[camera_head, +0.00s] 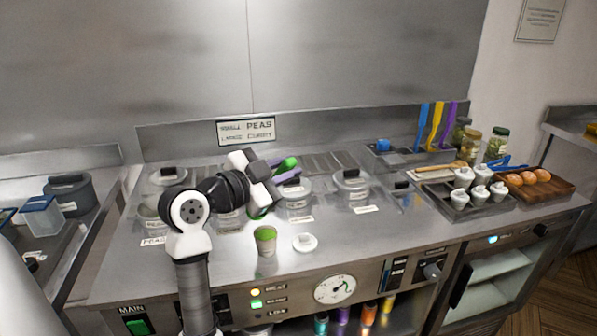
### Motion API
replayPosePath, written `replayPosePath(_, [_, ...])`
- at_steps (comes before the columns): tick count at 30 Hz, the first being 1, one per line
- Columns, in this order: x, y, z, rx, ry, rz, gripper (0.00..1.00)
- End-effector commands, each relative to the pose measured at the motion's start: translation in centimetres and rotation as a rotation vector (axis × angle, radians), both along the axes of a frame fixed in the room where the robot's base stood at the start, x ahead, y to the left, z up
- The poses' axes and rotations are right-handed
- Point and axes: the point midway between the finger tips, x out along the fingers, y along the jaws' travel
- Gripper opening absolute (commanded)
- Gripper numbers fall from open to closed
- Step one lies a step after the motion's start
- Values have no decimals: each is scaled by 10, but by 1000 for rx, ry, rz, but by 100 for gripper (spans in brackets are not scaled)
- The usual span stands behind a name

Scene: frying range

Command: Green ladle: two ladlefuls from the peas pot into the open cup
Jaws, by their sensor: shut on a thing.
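My gripper (264,178) is above the middle of the range, shut on the green ladle. The ladle's green handle (287,163) sticks out to the right of the jaws. A green part (257,212) shows below them, above the counter behind the cup; I cannot tell whether the bowl holds peas. The open cup (265,249) stands upright near the counter's front, with green showing at its mouth. Its white lid (305,242) seems to lie just to its right. The pot (148,222) behind the PEAS label is at the left, partly hidden by my arm.
A purple handle (290,176) lies close by my gripper, near a lidded pot (296,192). Another lidded pot (351,184) stands further right. A tray of white cups (449,203) and a wooden board (562,187) are at the right. The front counter between cup and tray is clear.

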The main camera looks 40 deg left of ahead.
Motion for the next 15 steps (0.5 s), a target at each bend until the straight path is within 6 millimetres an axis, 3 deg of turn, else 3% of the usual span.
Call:
replayPosePath(1, [1,8,11,-42,5,0,0])
replayPosePath(6, [4,30,24,-187,27,0,0])
replayPosePath(15, [10,68,24,-399,57,1,0])
